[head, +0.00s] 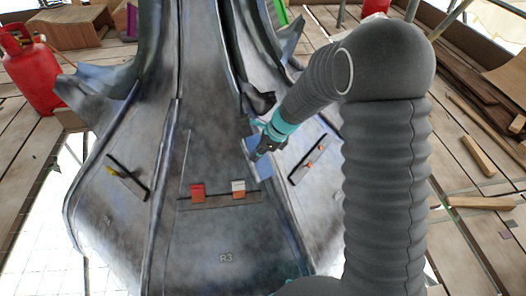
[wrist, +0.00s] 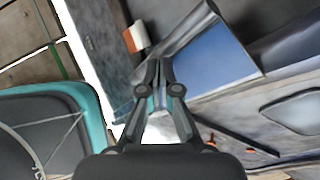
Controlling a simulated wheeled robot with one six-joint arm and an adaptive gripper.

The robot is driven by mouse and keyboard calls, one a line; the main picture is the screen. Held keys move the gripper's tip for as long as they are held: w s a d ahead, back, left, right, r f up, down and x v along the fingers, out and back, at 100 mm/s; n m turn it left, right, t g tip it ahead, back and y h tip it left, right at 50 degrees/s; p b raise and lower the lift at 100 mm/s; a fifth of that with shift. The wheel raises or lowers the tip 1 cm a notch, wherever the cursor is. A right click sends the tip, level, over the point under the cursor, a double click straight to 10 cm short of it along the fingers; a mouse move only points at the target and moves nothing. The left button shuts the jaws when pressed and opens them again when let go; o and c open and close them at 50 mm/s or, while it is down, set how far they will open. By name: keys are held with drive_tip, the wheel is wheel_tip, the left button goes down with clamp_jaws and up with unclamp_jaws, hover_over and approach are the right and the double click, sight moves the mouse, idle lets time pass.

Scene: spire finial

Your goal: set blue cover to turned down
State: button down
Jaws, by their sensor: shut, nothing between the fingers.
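The blue cover (head: 262,168) is a small pale-blue flap on the right part of the grey spire's front face, just below my gripper (head: 258,154). In the wrist view the blue cover (wrist: 215,58) is a blue panel in a grey frame, to the right of my fingers. My gripper (wrist: 158,80) has its fingers together with nothing between them. Its tips are close to the panel's left edge; I cannot tell whether they touch it. Part of the cover is hidden by the gripper in the head view, so its exact tilt is unclear.
A ledge (head: 215,203) on the front face carries a red tag (head: 197,192) and a white-and-orange tag (head: 238,188). Dark bars (head: 130,179) and (head: 305,160) sit on the side faces. A red gas cylinder (head: 32,75) stands at the left, with loose timber (head: 478,155) at the right.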

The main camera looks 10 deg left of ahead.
drive_tip(key=shift+a+f, duration=0.1)
drive_tip(key=shift+a, duration=0.05)
drive_tip(key=shift+w+a+f, duration=0.15)
drive_tip(key=shift+a+f, duration=0.45)
drive_tip(key=shift+a, duration=0.05)
